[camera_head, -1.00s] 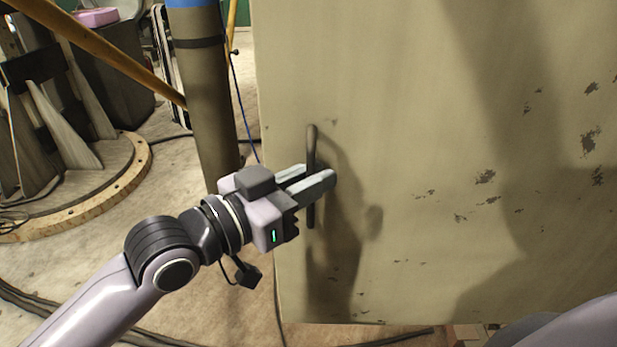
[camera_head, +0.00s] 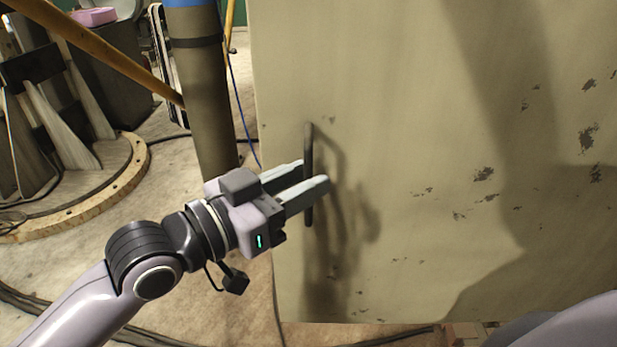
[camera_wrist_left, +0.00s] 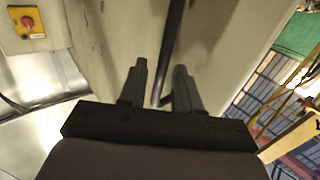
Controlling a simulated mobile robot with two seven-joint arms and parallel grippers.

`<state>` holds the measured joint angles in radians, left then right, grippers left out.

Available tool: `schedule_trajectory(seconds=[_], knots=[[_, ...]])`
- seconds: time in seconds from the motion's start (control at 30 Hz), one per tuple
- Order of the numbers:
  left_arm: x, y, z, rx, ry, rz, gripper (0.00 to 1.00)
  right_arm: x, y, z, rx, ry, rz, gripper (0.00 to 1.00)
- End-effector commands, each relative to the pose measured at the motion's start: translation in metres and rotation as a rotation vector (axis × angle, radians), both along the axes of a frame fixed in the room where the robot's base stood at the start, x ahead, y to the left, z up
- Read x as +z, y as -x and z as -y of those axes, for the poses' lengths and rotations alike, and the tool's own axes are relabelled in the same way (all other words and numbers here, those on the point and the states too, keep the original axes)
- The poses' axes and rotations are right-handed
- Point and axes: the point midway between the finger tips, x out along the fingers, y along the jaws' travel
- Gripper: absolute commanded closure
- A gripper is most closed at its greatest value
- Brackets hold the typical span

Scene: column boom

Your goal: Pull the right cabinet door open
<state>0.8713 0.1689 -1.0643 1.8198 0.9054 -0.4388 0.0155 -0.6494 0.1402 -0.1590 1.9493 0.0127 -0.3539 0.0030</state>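A tan cabinet door (camera_head: 430,140) with chipped paint fills the right of the head view. A dark vertical bar handle (camera_head: 309,145) stands near its left edge. My left gripper (camera_head: 311,174) reaches in from the left, with one finger on each side of the handle. The fingers are apart. In the left wrist view, the handle (camera_wrist_left: 173,45) runs between the two fingertips (camera_wrist_left: 160,75), with gaps visible, so it is not clamped. My right gripper is not in view.
A brown column (camera_head: 207,100) stands left of the door, with a yellow pole (camera_head: 110,55) behind. A round base plate (camera_head: 110,190) and cables lie on the floor at left. A red knob on a yellow plate (camera_wrist_left: 27,22) shows in the left wrist view.

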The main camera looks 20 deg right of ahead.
Motion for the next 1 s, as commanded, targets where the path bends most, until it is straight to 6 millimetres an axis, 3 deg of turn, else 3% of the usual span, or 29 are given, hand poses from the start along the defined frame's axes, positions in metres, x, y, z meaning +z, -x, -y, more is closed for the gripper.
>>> schedule_trajectory(seconds=[0.2,0.4,1.0], knots=[[-0.002,0.008,-0.032,0.001,-0.001,0.001,0.67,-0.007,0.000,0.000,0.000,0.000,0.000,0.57],[-0.001,0.013,-0.049,0.000,-0.001,0.000,0.67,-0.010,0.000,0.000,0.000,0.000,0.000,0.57],[-0.002,0.014,-0.054,0.005,0.006,-0.006,0.67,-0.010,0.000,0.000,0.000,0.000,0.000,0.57]])
